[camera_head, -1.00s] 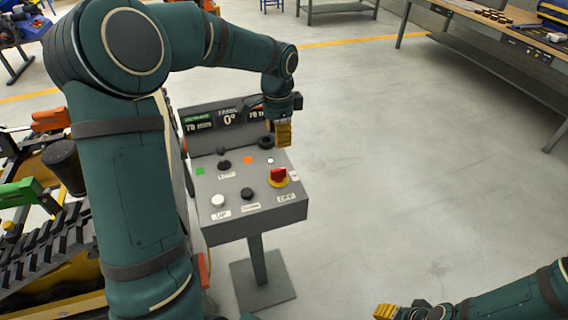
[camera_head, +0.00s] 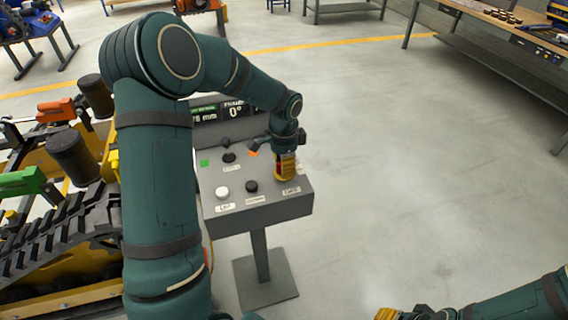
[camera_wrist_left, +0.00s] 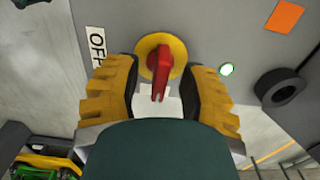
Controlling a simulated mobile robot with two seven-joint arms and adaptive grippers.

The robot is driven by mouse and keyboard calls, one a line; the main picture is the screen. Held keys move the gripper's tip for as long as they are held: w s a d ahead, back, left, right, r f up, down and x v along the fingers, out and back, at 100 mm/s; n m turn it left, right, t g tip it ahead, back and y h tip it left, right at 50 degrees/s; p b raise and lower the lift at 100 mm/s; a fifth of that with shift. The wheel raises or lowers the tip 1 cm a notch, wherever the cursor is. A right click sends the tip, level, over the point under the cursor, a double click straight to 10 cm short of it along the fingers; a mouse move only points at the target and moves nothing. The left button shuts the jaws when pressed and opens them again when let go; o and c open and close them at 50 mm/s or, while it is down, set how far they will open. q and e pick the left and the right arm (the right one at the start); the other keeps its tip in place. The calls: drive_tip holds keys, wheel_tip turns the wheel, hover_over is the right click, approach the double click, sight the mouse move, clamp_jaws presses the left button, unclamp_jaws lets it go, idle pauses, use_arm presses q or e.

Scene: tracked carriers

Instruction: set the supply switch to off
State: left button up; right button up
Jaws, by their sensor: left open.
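The supply switch is a red handle on a round yellow plate, and it shows in the left wrist view (camera_wrist_left: 161,66) on the grey control panel (camera_head: 286,208). An "OFF" label (camera_wrist_left: 98,45) is beside it. My left gripper (camera_wrist_left: 160,85) is open, with its yellow fingers on either side of the red handle. I cannot tell whether they touch it. In the head view my left gripper (camera_head: 286,172) is over the switch and hides most of it. My right gripper (camera_head: 388,314) is at the bottom edge, partly cut off.
A lit round lamp (camera_wrist_left: 227,70) and a black ring-shaped part (camera_wrist_left: 280,87) are near the switch. Tracked machinery (camera_head: 60,250) stands at left. Floor to the right is clear.

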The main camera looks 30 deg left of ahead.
use_arm(q)
drive_tip(key=shift+o, duration=0.2)
clamp_jaws()
drive_tip(key=n, duration=0.4)
drive_tip(key=shift+n, duration=0.4)
drive_tip(key=n, duration=0.4)
drive_tip(key=shift+n, duration=0.3)
drive_tip(key=n+p, duration=0.1)
drive_tip(key=n, duration=0.3)
drive_tip(key=shift+n+p, duration=0.6)
drive_tip(key=shift+n, duration=1.5)
